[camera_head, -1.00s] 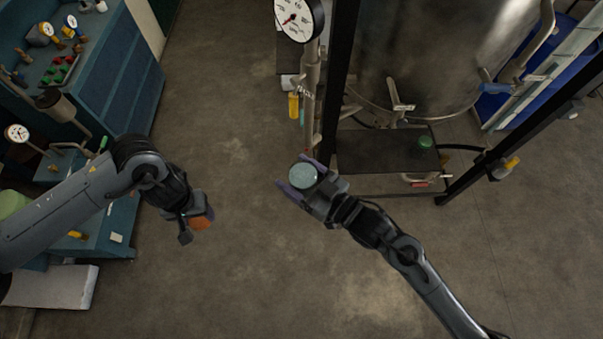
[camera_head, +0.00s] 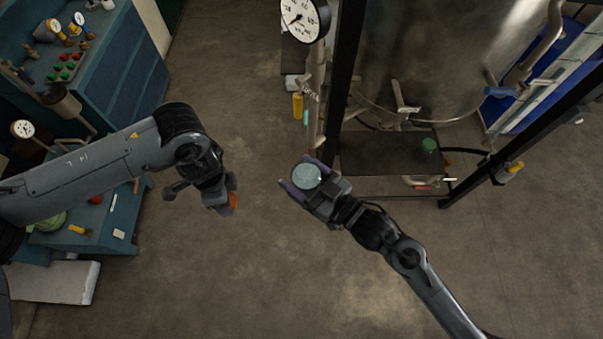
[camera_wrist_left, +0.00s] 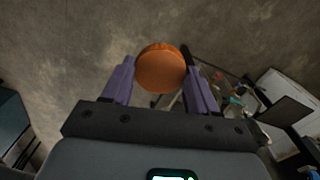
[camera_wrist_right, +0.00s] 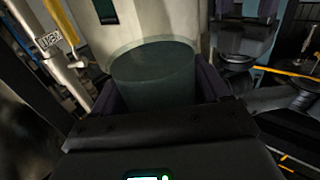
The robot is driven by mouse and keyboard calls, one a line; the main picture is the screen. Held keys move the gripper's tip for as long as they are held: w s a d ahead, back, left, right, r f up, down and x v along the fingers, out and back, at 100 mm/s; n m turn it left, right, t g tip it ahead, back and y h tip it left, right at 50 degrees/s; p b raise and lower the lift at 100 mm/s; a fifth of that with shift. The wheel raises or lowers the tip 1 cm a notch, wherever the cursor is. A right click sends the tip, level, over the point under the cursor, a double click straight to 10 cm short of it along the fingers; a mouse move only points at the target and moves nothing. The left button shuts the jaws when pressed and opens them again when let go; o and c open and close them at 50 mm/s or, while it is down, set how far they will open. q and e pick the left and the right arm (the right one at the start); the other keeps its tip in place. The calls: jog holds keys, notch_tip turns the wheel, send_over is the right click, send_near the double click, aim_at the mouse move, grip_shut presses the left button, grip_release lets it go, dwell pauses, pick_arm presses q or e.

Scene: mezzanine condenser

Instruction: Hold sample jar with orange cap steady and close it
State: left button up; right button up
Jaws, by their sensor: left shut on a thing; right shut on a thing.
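The sample jar (camera_head: 307,177) is a clear, pale greenish round jar, seen from above without a cap on it. My right gripper (camera_head: 305,180) is shut around it. In the right wrist view the jar (camera_wrist_right: 155,75) stands between the fingers, its open rim showing. The orange cap (camera_head: 234,201) is held by my left gripper (camera_head: 230,204), left of the jar and apart from it. In the left wrist view the round orange cap (camera_wrist_left: 161,68) sits between the two purple fingers, which are shut on it.
A dark platform (camera_head: 385,152) and a large metal tank (camera_head: 425,60) stand behind and right of the jar. A pressure gauge (camera_head: 304,18) and upright pipes are behind it. A teal cabinet (camera_head: 115,65) is at the left. Open floor lies between the grippers.

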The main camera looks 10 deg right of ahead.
pick_arm(q)
jog(key=w+d+r+m, duration=0.1)
jog(key=d+r+m, duration=0.35)
jog(key=m, duration=0.95)
notch_tip(320, 180, up, 16)
jog(key=n, duration=3.4)
send_over(307, 168)
jog(key=shift+w+a+r, duration=0.15)
jog(key=shift+w+a, duration=0.05)
jog(key=shift+a, duration=0.1)
jog(key=shift+s+d+r+m, duration=0.25)
jog(key=shift+d+r+m, duration=0.05)
jog(key=shift+m, duration=0.5)
jog(key=shift+f, duration=0.1)
jog(key=shift+f, duration=1.95)
